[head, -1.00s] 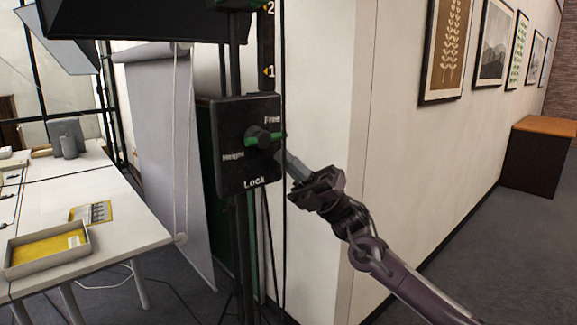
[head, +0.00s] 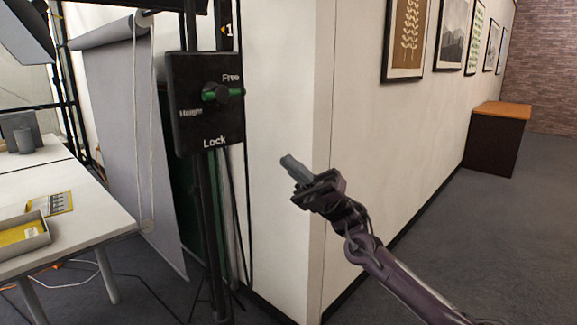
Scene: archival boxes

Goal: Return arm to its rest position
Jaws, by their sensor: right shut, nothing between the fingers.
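My right arm comes in from the lower right of the head view. Its gripper (head: 288,163) is shut and empty, in front of the white wall corner. It is apart from the black control box (head: 208,104), which is to its left. The box is marked Free, Height and Lock, and has a round knob (head: 215,93) with a green bar lying about level. My left gripper is not in view.
A white table (head: 95,215) with a tray (head: 22,236) stands at the left. A grey backdrop roll (head: 120,120) hangs behind the box's stand (head: 213,230). Framed pictures line the wall. A dark cabinet (head: 495,140) stands at the back right. The floor at right is clear.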

